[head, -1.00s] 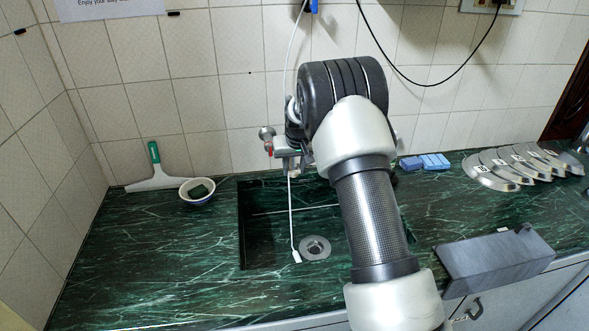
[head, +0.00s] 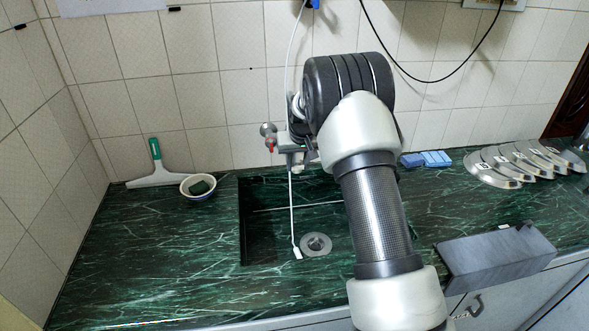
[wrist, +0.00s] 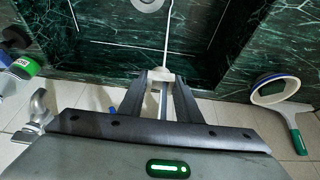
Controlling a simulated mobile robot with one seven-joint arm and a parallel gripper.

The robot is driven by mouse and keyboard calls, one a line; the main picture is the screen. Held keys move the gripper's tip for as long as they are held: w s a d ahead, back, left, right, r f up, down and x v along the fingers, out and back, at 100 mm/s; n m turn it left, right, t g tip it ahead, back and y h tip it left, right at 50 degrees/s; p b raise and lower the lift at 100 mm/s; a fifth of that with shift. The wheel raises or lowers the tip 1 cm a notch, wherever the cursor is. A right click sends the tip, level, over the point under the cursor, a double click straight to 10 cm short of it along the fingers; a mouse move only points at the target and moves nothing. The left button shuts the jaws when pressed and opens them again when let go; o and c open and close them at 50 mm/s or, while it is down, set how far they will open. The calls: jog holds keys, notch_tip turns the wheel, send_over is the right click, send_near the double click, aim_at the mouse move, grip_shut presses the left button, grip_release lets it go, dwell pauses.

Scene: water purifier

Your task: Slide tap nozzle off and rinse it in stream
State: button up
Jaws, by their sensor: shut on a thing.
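My gripper (head: 291,158) is at the back of the sink, just right of and below the wall tap (head: 268,131), which has a red part on it. In the wrist view my gripper (wrist: 160,88) is shut on a small white piece, which I take for the nozzle (wrist: 158,76). A thin white tube (head: 292,215) runs from it down into the sink and ends in a white tip near the drain. The fingers partly hide the held piece. The tap's metal body (wrist: 38,108) shows at left in the wrist view, apart from the fingers. I cannot make out a water stream.
The dark green sink (head: 258,235) has a round drain (head: 316,244). A squeegee (head: 155,170) and a bowl with a dark sponge (head: 198,188) stand left. Blue blocks (head: 428,160), several metal lids (head: 500,165) and a grey box (head: 495,260) are right. The counter's front left is clear.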

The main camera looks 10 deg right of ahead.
jog(key=shift+a, duration=0.25)
jog(key=shift+a, duration=0.15)
jog(key=shift+d, duration=0.4)
jog(key=s+b, duration=0.3)
jog(key=s, duration=0.4)
dwell(0.7)
dwell(0.5)
